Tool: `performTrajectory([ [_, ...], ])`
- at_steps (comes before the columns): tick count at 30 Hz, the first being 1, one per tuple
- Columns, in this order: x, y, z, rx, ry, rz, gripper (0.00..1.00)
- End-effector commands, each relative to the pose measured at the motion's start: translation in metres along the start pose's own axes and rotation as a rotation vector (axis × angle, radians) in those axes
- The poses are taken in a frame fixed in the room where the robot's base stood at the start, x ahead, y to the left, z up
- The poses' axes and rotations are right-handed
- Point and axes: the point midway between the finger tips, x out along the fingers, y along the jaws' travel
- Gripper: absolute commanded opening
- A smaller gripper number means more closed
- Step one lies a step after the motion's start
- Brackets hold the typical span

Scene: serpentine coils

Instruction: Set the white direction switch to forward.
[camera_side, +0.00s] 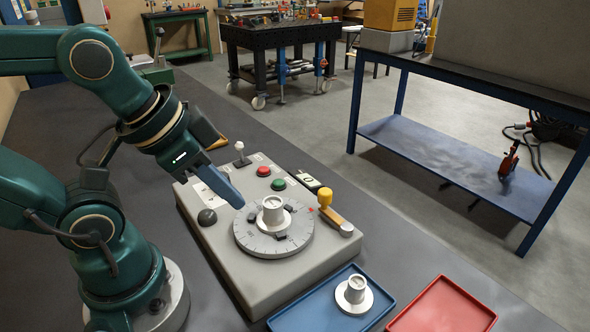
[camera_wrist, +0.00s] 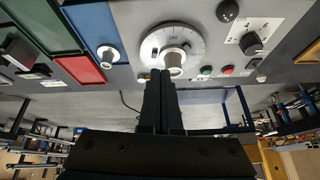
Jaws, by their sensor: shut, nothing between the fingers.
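The white direction switch (camera_side: 239,147) is a small white-tipped lever on a dark base at the far end of the grey control box. It looks nearly upright in the side view; its labels are too small to read. My gripper (camera_side: 241,204) is shut and empty, its fingertips above the box near the round dial disc, well apart from the switch. In the wrist view the shut fingers (camera_wrist: 161,74) point toward the disc and the pale cylinder on it.
The disc (camera_side: 246,240) carries a pale flanged cylinder (camera_side: 272,211). Red (camera_side: 263,171) and green (camera_side: 278,185) buttons, a yellow-knobbed lever (camera_side: 325,197) and a black dome (camera_side: 207,217) stand on the box. A blue tray (camera_side: 300,318) with another cylinder and a red tray (camera_side: 440,308) lie in front.

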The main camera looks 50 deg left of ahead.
Motion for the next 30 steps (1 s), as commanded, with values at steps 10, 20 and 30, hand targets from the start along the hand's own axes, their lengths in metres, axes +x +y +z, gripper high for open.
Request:
performTrajectory([
  [10,-0.013,-0.005,-0.015,-0.066,0.005,-0.012,0.54],
  [20,-0.019,-0.065,-0.089,-0.07,-0.124,-0.097,0.54],
  [30,0.027,-0.164,-0.119,-0.19,-0.316,-0.146,0.54],
])
